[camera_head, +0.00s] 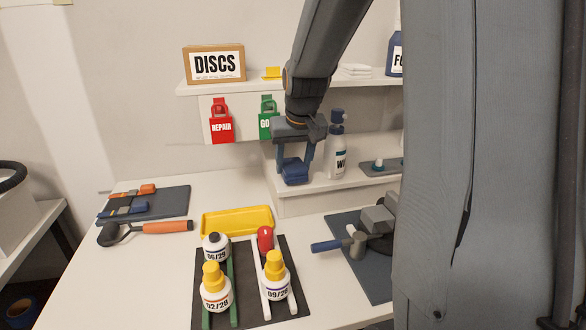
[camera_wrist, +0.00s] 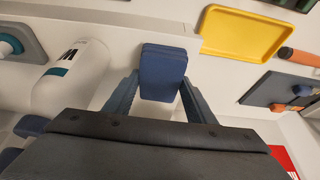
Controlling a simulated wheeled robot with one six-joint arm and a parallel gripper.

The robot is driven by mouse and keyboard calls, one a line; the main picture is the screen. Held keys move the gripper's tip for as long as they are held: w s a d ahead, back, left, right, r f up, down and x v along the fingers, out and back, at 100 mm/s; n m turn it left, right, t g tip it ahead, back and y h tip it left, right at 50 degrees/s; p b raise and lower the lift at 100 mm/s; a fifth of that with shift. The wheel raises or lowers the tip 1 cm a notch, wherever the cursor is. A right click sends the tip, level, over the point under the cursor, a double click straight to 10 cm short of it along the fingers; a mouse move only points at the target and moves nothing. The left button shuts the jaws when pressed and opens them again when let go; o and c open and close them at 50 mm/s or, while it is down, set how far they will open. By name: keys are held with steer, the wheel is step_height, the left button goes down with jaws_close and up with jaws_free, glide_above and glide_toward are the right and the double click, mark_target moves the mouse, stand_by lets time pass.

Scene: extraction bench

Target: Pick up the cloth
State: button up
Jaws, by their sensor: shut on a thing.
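A folded dark blue cloth (camera_head: 294,174) is between the fingers of my gripper (camera_head: 292,161), near the left end of the lower shelf. In the wrist view the cloth (camera_wrist: 163,70) is a thick, rounded pad gripped between both fingers of my gripper (camera_wrist: 161,94). My gripper is shut on it and points down. Whether the cloth's underside touches the shelf cannot be told.
A green GO tag (camera_head: 265,120) and red REPAIR tag (camera_head: 221,125) hang behind. A yellow tray (camera_head: 237,221) and several labelled bottles are on the bench below. Bare bench lies at the front left.

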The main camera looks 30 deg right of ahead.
step_height(320, 180, up, 3)
steer(key=shift+w+f+b, duration=0.1)
steer(key=shift+f+b, duration=0.05)
steer(key=shift+b, duration=0.25)
steer(key=s+a, duration=0.1)
steer(key=s, duration=0.8)
steer(key=s+a, duration=0.2)
steer(key=s, duration=0.6)
steer(key=shift+s+a, duration=0.3)
steer(key=shift+s, duration=0.1)
